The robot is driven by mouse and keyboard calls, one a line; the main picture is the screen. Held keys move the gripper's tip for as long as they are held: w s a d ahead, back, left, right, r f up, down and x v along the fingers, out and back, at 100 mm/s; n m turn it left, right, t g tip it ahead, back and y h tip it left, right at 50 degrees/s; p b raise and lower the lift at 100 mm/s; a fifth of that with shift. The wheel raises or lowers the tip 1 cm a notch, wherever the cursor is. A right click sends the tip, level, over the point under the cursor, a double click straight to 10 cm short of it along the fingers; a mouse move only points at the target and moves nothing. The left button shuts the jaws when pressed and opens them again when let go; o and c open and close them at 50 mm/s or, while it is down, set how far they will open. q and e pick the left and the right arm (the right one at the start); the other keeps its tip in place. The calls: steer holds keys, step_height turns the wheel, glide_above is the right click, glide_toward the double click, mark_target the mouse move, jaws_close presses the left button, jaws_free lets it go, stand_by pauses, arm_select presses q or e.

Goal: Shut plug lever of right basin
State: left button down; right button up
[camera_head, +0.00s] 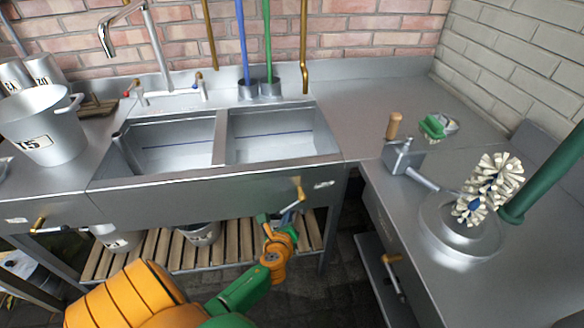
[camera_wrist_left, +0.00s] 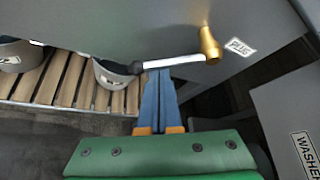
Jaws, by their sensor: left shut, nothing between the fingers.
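The right basin's plug lever (camera_head: 298,190) is on the front panel below the right basin (camera_head: 275,135), next to a small label. In the left wrist view, the lever has a brass pivot (camera_wrist_left: 209,45), a silver rod (camera_wrist_left: 172,62) reaching left, and a dark knob at its left end. My left gripper (camera_head: 287,215) is shut and empty, in front of the panel. Its blue fingers (camera_wrist_left: 159,82) end right at the rod's lower edge, between knob and pivot; I cannot tell if they touch it. My right gripper is in neither view.
Another brass-hubbed lever (camera_head: 38,224) is at the panel's left end. A slatted shelf (camera_head: 160,252) with metal buckets (camera_wrist_left: 112,74) lies below. A side counter (camera_head: 470,270) with a brush machine (camera_head: 460,228) stands right, with another brass-ended handle (camera_head: 391,259) on its front.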

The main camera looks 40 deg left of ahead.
mark_target(283, 211)
arm_select(q)
steer(key=r+m+g+p, duration=0.1)
steer(key=p, duration=0.1)
steer(key=r+m+g+y+p, duration=0.1)
steer(key=s+a+r+m+y+p, duration=0.1)
steer(key=p, duration=0.1)
steer(key=shift+g+p, duration=0.35)
steer(key=shift+g, duration=0.05)
steer(key=shift+r+p, duration=0.25)
steer(key=shift+p, duration=0.2)
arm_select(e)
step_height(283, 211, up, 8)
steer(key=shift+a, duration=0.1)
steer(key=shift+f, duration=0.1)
